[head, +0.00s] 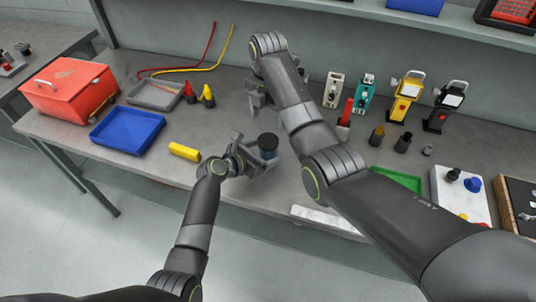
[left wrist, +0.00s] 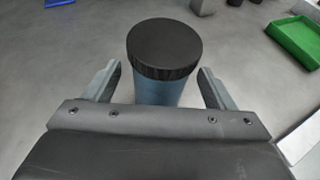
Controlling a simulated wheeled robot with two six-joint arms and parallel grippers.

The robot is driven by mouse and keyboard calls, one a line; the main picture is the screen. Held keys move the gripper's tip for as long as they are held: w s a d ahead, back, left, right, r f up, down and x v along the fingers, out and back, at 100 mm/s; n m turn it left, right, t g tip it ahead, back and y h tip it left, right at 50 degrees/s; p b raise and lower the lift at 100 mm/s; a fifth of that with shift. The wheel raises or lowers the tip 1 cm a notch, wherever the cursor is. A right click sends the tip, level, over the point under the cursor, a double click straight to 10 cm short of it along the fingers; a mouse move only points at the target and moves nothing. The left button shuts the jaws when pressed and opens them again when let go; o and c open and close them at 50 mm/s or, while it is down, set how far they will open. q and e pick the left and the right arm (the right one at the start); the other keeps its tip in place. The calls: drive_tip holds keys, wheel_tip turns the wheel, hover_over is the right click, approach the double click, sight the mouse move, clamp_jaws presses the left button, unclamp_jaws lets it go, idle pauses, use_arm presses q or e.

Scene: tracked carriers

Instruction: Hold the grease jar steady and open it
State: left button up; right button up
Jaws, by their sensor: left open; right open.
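The grease jar (head: 268,142) stands upright on the bench, with a black ribbed lid and a blue-grey body. In the left wrist view the jar's lid (left wrist: 165,48) and body (left wrist: 158,92) show clearly. My left gripper (head: 268,155) is open, with its fingers on either side of the jar body; in the left wrist view (left wrist: 158,88) gaps show between each finger and the jar. My right gripper (head: 258,100) is open and empty, over the bench behind the jar, partly hidden by its own arm.
A green tray (head: 398,178) is at the right. Several tools and small parts stand at the back right.

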use_arm(q)
drive_tip(key=shift+x, duration=0.95)
